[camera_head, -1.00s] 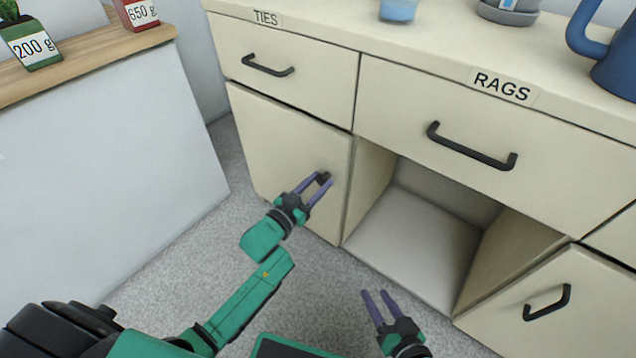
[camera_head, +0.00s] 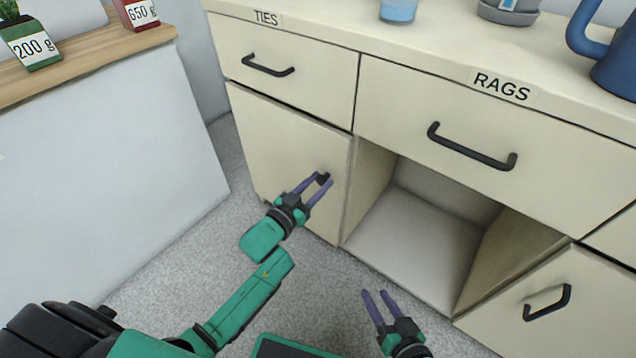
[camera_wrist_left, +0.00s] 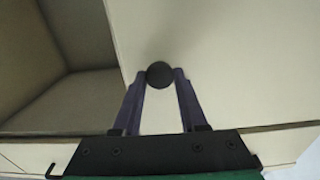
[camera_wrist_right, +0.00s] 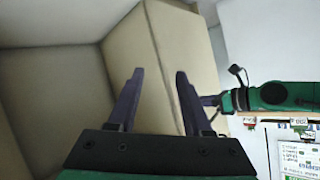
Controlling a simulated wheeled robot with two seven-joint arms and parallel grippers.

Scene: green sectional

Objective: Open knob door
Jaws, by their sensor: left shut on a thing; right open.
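The cream door (camera_head: 285,145) is below the TIES drawer at the left of the cabinet and looks closed. Its small round black knob (camera_head: 323,178) sits near the door's right edge. My left gripper (camera_head: 318,181) has its purple fingers on both sides of the knob and is shut on it. In the left wrist view the knob (camera_wrist_left: 160,74) sits between the fingertips. My right gripper (camera_head: 377,293) is open and empty, low in front of the open compartment. In the right wrist view its two fingers (camera_wrist_right: 159,75) are apart with nothing between them.
An open compartment (camera_head: 420,235) is right of the door. The TIES drawer handle (camera_head: 268,66) and RAGS drawer handle (camera_head: 470,148) stick out above. Another handled door (camera_head: 545,305) is at lower right. A white-sided counter (camera_head: 110,150) stands left, with grey floor (camera_head: 190,260) between.

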